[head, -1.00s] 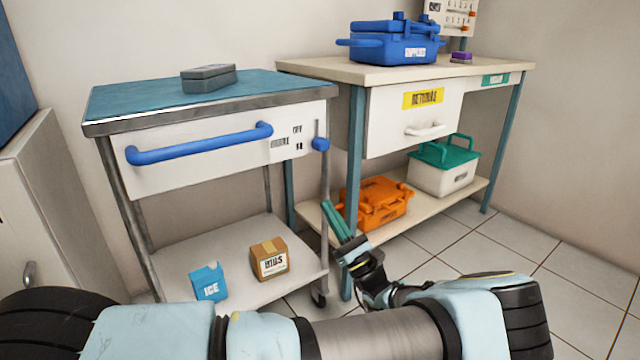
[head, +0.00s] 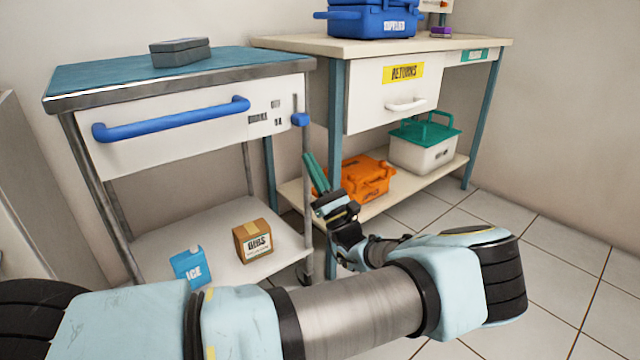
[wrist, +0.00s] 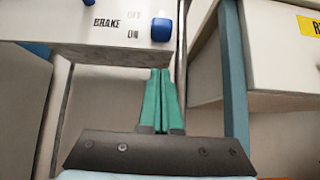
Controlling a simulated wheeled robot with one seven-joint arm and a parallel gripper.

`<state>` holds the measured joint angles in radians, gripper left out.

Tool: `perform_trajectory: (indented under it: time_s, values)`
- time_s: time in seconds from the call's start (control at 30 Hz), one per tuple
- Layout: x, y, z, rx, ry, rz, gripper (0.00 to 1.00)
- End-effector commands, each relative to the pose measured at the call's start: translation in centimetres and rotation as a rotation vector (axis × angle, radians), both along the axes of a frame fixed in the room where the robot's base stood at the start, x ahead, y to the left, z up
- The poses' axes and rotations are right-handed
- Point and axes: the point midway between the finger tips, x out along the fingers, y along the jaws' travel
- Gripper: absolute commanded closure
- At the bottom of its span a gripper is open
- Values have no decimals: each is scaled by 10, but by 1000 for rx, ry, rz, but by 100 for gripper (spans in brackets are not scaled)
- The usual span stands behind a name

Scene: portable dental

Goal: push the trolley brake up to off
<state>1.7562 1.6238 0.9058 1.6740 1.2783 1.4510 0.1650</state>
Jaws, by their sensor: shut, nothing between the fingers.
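The trolley (head: 80,96) stands at the left with a blue drawer handle (head: 172,120). Its brake is a blue knob (head: 300,119) on a vertical slot at the right end of the front panel. In the wrist view the blue knob (wrist: 161,30) sits between the OFF and ON labels, nearer ON's side of the slot's lower part. My gripper (head: 310,158) has green fingers pressed together, pointing up, empty, below the knob. In the wrist view the fingertips (wrist: 160,72) are just below the knob, apart from it.
A grey case (head: 180,52) lies on the trolley top. An ICE carton (head: 187,268) and a cardboard box (head: 252,241) stand on its lower shelf. To the right, a bench (head: 290,43) holds a blue case (head: 372,20), with an orange case (head: 362,180) below.

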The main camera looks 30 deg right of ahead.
Motion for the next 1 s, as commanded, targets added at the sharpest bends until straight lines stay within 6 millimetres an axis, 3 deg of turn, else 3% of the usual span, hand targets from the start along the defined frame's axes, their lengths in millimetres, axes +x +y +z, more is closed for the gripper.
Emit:
perform_trajectory:
  time_s: [0.13,0.4,1.0]
  values:
    - [20,5,20,-3,-1,2,100]
    - [17,4,52,-2,0,1,100]
    - [17,4,67,-1,1,1,100]
